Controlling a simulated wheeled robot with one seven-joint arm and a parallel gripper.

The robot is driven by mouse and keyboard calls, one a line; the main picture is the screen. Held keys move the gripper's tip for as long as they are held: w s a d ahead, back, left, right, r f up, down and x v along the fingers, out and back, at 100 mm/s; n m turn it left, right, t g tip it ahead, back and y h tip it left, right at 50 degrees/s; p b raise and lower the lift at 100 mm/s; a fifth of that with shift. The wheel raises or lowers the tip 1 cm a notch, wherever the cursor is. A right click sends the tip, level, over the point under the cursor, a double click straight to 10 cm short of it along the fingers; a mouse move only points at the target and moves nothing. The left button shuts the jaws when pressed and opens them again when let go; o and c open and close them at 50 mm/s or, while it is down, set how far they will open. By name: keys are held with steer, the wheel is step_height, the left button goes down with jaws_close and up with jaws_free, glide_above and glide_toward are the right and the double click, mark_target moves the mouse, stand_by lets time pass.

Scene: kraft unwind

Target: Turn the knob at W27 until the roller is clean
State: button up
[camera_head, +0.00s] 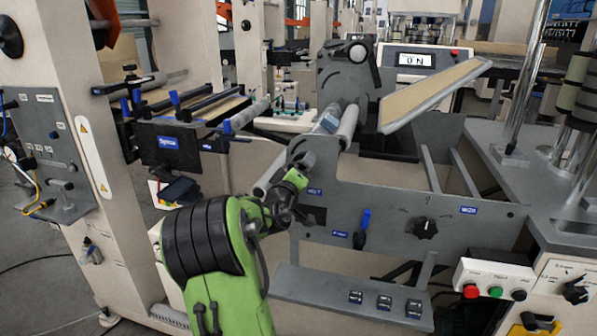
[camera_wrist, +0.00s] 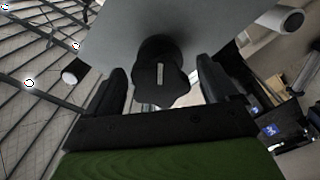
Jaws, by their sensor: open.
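My gripper (camera_head: 297,172) is at the grey machine panel, beside a small blue label (camera_head: 314,191) that seems to read W27. In the wrist view my gripper (camera_wrist: 162,70) is open, with one black finger on each side of a dark lobed knob (camera_wrist: 160,85). The knob has a pale pointer mark and stands out from a grey panel; I cannot tell whether the fingers touch it. In the head view this knob is hidden by my gripper. A grey roller (camera_head: 349,126) lies behind the panel; its cleanliness cannot be told.
Another black knob (camera_head: 425,228) and a blue-handled lever (camera_head: 363,228) are on the panel to the right. A sloping tray (camera_head: 434,95) rises behind. A button box (camera_head: 494,280) stands at the right, and a shelf with several switches (camera_head: 350,297) juts out below.

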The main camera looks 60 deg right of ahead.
steer(key=s+a, duration=0.1)
steer(key=a, duration=0.5)
steer(key=shift+a, duration=0.4)
